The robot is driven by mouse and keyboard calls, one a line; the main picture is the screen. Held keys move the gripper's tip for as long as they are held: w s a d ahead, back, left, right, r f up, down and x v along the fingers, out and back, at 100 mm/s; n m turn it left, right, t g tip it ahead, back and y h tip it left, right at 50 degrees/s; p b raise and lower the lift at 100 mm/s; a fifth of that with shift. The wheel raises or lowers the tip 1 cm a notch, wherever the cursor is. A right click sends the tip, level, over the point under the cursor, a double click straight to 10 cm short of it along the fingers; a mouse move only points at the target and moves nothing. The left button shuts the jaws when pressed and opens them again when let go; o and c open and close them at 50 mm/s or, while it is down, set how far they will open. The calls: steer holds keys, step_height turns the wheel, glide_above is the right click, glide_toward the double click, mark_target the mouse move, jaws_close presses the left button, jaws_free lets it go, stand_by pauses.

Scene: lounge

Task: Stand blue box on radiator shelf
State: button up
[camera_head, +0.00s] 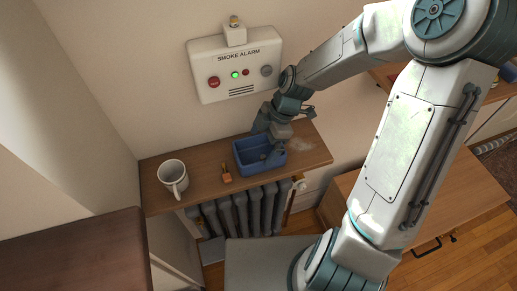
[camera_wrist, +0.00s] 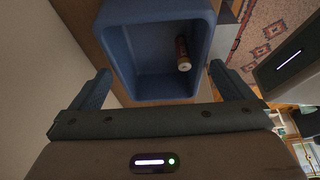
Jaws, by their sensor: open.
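The blue box (camera_head: 241,163) rests on the wooden radiator shelf (camera_head: 205,162), its open side facing up. In the wrist view the blue box (camera_wrist: 119,57) holds a small red cylinder with a pale end (camera_wrist: 183,54), perhaps a battery. My gripper (camera_head: 277,142) is at the box's right back part in the head view and hides some of it. In the wrist view my gripper (camera_wrist: 159,72) is open, with one finger on either side of the box. I cannot tell whether the fingers touch its walls.
A white mug (camera_head: 172,173) and a small orange item (camera_head: 226,174) stand left of the box. A smoke alarm panel (camera_head: 222,65) is on the wall above. The radiator (camera_head: 240,211) is below. The shelf's right end (camera_head: 313,150) looks mostly clear.

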steer(key=shift+v, duration=1.35)
